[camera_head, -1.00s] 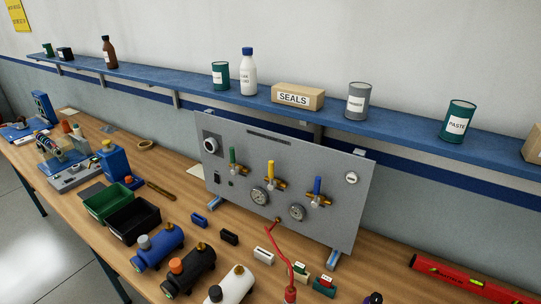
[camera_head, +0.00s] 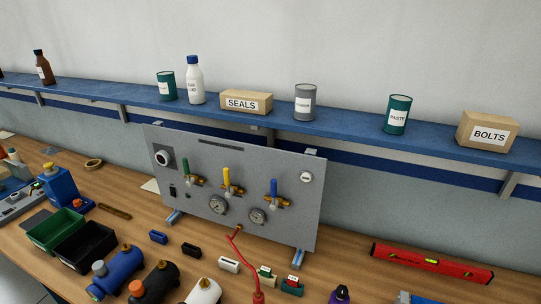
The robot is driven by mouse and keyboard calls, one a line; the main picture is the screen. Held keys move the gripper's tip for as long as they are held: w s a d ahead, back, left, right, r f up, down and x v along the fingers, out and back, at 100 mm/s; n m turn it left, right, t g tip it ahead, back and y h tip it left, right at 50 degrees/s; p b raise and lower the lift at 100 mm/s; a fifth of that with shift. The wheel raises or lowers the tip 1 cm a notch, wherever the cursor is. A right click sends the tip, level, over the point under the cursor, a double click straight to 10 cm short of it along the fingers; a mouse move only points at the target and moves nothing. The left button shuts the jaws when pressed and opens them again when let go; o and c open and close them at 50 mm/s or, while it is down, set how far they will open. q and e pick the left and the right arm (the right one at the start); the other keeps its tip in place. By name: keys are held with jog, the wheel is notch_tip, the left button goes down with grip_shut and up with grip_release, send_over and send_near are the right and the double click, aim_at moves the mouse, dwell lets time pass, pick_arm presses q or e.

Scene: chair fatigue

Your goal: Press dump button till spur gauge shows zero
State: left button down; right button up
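A grey upright panel (camera_head: 240,212) stands on the wooden bench against the wall. It carries three valves with a green handle (camera_head: 185,171), a yellow handle (camera_head: 227,177) and a blue handle (camera_head: 274,188). I cannot tell which part is the dump button. Neither gripper is in view.
A red hose (camera_head: 237,247) runs from the panel's lower edge to the front. Blue, black and white cylinders (camera_head: 116,272) and small blocks (camera_head: 229,264) stand before the panel. Green and black bins (camera_head: 88,248) are left; a red level (camera_head: 432,263) lies right. A blue shelf (camera_head: 350,137) runs above.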

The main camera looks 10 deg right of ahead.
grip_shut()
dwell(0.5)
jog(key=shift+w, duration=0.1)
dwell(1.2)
